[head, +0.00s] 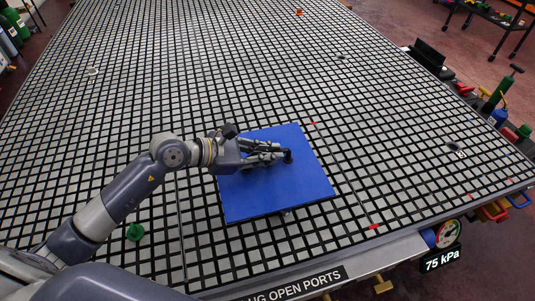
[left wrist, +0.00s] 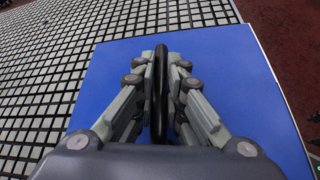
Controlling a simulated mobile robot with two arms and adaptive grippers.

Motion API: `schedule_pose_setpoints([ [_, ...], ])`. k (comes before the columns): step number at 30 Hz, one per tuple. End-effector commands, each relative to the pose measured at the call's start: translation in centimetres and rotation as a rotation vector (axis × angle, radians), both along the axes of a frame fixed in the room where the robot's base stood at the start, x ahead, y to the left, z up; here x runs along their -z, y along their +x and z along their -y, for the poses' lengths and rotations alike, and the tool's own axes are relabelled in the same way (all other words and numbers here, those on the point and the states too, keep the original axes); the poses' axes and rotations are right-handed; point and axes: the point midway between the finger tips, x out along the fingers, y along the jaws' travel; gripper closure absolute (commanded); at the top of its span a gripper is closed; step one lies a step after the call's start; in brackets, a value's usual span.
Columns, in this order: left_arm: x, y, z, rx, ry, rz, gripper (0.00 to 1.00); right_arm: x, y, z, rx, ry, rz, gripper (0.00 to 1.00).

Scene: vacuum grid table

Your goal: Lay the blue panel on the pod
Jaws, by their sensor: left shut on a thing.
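The blue panel (head: 300,188) is a flat square over the front middle of the grid table, and it fills much of the left wrist view (left wrist: 245,75). My left gripper (head: 268,157) is over the panel's middle. Its fingers are shut on a black upright handle (left wrist: 161,85), which seems to belong to the panel. The panel looks roughly level; I cannot tell how far it is above the table. A small grey bit (head: 287,213) shows just below its front edge, perhaps part of the pod. The rest of the pod is hidden or cannot be made out. My right gripper is not in view.
The grid table (head: 120,90) is mostly clear around the panel. A green knob (head: 135,232) stands at the front left. Red marks (head: 373,227) lie right of the panel. A pressure gauge (head: 449,234) with a 75 kPa display is at the front right edge.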

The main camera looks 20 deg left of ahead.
Motion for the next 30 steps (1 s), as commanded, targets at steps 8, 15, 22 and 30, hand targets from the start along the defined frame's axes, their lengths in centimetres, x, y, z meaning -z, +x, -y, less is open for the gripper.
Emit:
schedule_pose_setpoints([
  [8,1.0,0.0,0.0,-0.002,-0.001,0.005,1.0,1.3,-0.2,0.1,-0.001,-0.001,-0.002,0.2],
  [15,3.5,0.0,0.0,-0.003,-0.001,0.005,1.0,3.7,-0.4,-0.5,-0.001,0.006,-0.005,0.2],
  [22,6.1,0.0,0.0,-0.003,-0.001,0.005,1.0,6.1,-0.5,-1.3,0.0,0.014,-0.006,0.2],
  [30,7.4,0.0,0.0,-0.003,-0.001,0.005,1.0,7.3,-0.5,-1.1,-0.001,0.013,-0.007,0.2],
])
